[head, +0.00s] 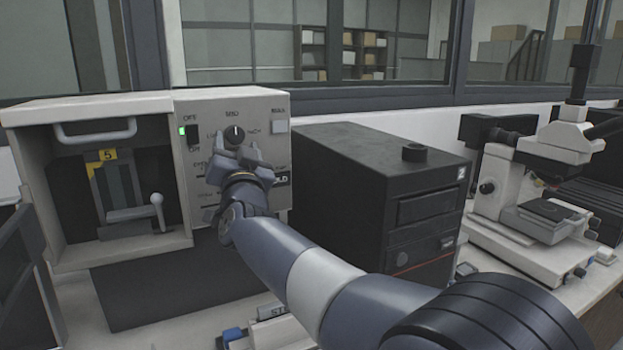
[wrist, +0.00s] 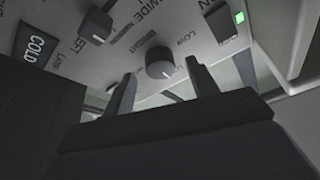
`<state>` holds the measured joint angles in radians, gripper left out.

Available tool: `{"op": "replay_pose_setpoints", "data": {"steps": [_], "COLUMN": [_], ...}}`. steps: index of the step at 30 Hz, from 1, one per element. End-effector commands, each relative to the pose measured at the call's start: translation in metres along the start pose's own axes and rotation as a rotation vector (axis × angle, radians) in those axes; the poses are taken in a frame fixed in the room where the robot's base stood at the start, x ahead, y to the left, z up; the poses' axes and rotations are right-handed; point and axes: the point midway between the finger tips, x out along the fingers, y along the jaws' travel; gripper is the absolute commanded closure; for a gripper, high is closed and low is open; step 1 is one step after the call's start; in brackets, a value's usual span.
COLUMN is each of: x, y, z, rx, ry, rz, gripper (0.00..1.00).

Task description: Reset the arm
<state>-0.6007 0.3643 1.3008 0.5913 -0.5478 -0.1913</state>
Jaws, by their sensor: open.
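My arm reaches from the lower right of the head view to the front panel of the mounting press (head: 262,108). My gripper (head: 238,150) is open in front of that panel, just below a black round knob (head: 234,134). In the wrist view my gripper's two fingers (wrist: 160,84) stand apart, with a knob (wrist: 161,62) seen in the space between them. I cannot tell whether the fingers touch the panel. A second knob (wrist: 95,27) shows at the upper left, near a COLD label. A lit green switch (head: 189,135) also shows in the wrist view (wrist: 239,17).
Left of the panel is the press's open chamber with a handle bar (head: 95,131) and a lever (head: 157,204). A black box (head: 375,195) stands close to the right of my gripper. A microscope (head: 548,165) is farther right. A window lies behind.

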Motion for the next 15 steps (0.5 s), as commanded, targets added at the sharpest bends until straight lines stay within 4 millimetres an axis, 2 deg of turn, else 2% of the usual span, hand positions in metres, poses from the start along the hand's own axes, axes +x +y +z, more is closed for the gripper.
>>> {"op": "replay_pose_setpoints", "data": {"steps": [6, 15], "x": [0.019, 0.019], "y": [0.0, 0.0], "z": [0.0, 0.0], "rx": [-0.001, -0.017], "ry": [0.0, 0.0], "rz": [0.001, -0.007], "gripper": [0.44, 0.44]}}
